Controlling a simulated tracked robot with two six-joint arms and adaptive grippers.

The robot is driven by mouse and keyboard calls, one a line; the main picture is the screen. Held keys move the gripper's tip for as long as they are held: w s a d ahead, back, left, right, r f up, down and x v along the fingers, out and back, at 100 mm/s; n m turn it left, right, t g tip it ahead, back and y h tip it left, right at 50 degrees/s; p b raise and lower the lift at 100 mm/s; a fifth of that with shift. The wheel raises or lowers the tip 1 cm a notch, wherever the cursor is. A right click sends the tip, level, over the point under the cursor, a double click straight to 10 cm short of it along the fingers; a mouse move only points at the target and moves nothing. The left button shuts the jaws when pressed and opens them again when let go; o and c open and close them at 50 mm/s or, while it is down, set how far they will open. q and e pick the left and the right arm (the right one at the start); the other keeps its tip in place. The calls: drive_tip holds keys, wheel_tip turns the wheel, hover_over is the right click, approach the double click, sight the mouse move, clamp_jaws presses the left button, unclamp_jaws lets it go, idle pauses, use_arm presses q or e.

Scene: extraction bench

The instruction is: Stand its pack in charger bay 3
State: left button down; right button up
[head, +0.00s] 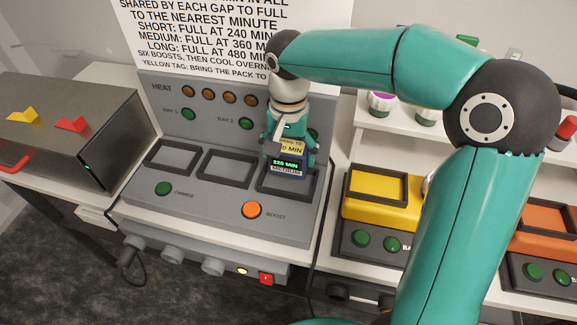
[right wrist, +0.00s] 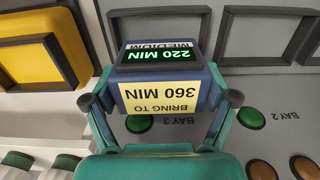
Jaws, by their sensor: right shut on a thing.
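The pack (head: 287,169) is dark blue with a green-lit display reading 220 MIN, a MEDIUM label and a yellow tag. In the right wrist view the tag on the pack (right wrist: 160,98) reads BRING TO 360 MIN. My right gripper (head: 288,146) is shut on the pack's sides, with its fingers also beside it in the right wrist view (right wrist: 160,100). The pack is over the frame of charger bay 3 (head: 268,187). I cannot tell whether its lower end rests in the bay. My left gripper is not in view.
Bay 1 (head: 172,157) and bay 2 (head: 229,167) are empty. A green CHARGE button (head: 163,189) and an orange BOOST button (head: 252,210) sit in front. A dark box (head: 75,125) stands left; a yellow unit (head: 385,208) stands right, near my right arm.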

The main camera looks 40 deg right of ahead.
sight(289, 167)
drive_tip(key=shift+f, duration=2.2)
drive_tip(key=o, duration=1.5)
drive_tip(key=shift+f, duration=0.1)
wheel_tip(289, 167, up, 12)
drive_tip(key=shift+p, duration=0.3)
